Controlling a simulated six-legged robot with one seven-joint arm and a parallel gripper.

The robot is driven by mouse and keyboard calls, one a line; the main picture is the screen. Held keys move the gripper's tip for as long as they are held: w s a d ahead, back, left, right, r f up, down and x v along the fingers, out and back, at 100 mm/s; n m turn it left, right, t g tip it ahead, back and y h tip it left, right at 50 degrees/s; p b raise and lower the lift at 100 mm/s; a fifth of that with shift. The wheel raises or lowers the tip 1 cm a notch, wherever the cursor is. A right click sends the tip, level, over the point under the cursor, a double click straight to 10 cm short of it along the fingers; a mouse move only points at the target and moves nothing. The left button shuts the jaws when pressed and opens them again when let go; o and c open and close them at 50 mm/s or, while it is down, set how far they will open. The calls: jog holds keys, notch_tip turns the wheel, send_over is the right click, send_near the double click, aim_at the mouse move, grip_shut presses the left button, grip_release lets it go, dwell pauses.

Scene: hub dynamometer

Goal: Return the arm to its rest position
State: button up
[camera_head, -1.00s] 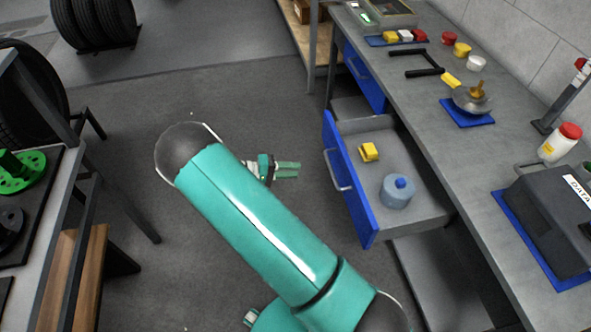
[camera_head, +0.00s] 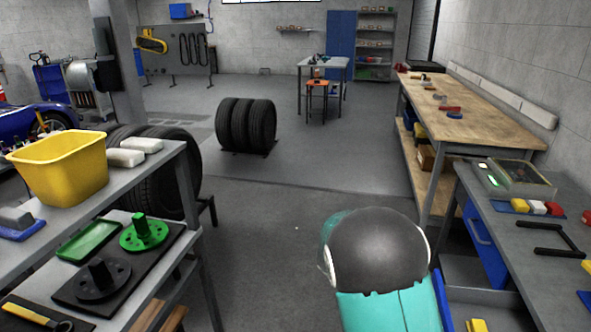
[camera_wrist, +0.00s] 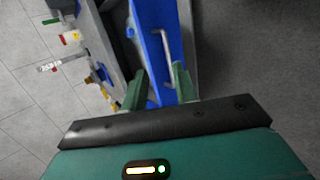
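My gripper (camera_wrist: 159,86) shows in the wrist view with its two green fingers apart and nothing between them. Beyond the fingers is the blue front of a drawer (camera_wrist: 150,15) with a pale handle (camera_wrist: 166,58). I cannot tell how far the fingers are from it. In the head view, my teal arm with its dark rounded joint (camera_head: 378,250) stands at the lower right. The gripper itself is outside that view.
The grey bench (camera_head: 530,215) is at the right, with the open drawer (camera_head: 480,296) below it. A shelf rack with a yellow bin (camera_head: 62,170) stands at the left. Upright tyres (camera_head: 246,125) stand ahead. Floor (camera_head: 270,225) between is clear.

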jog(key=s+a+r+n+t+y, duration=0.1)
jog(key=s+a+r+t+y, duration=0.2)
jog(key=s+r, duration=0.6)
jog(key=s+a+r+n+t+y, duration=0.2)
jog(key=s+a+r+t+y, duration=0.2)
jog(key=s+r, duration=0.5)
notch_tip(320, 180, up, 4)
jog(key=shift+s+a+f+t+y, duration=0.15)
jog(key=shift+s+t+y, duration=0.25)
jog(key=shift+t+y, duration=0.7)
